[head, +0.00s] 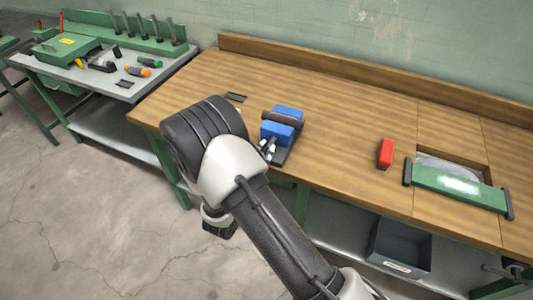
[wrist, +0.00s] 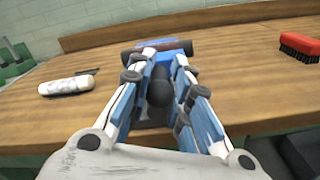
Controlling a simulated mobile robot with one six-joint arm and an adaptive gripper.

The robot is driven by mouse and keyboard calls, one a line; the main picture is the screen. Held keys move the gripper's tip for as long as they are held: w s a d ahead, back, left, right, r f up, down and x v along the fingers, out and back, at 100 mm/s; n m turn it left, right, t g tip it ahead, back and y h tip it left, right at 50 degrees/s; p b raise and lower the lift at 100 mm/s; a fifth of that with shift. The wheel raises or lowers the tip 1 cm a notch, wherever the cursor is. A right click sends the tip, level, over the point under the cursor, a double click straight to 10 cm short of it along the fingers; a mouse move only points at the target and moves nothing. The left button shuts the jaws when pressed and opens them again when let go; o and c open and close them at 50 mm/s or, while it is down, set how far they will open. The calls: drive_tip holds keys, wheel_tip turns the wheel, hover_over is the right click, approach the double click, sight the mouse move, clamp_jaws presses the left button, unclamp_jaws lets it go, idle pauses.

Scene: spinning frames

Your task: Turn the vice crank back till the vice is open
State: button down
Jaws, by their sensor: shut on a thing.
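The blue vice (head: 282,112) stands on the wooden workbench near its front edge, and its blue body also shows ahead in the wrist view (wrist: 158,46). A dark brown rod-like piece (head: 281,118) lies between its blue blocks. The crank's dark rounded end (wrist: 158,92) shows between the fingers of my gripper (wrist: 160,78). My gripper is shut on the crank at the vice's front side. In the head view my arm covers most of the gripper (head: 268,149) and the crank. I cannot tell how wide the vice jaws stand.
A red brush-like block (head: 386,153) and a green-fronted recess (head: 460,188) lie to the right on the bench. A pale-handled tool (wrist: 68,86) lies left of the vice. A green tool table (head: 110,75) stands at left.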

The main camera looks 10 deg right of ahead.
drive_tip(key=w+a+f+n, duration=0.2)
drive_tip(key=n, duration=0.7)
drive_tip(key=w+a+f+n+p, duration=0.1)
drive_tip(key=w+a+f+n, duration=0.1)
drive_tip(key=n, duration=0.7)
drive_tip(key=shift+a, duration=0.7)
drive_tip(key=shift+f, duration=0.15)
drive_tip(key=c, duration=1.9)
unclamp_jaws()
drive_tip(key=shift+c, duration=0.2)
drive_tip(key=shift+o, duration=1.3)
drive_tip(key=shift+w+d+f, duration=0.1)
drive_tip(key=shift+w+d, duration=0.05)
drive_tip(key=shift+o, duration=1.3)
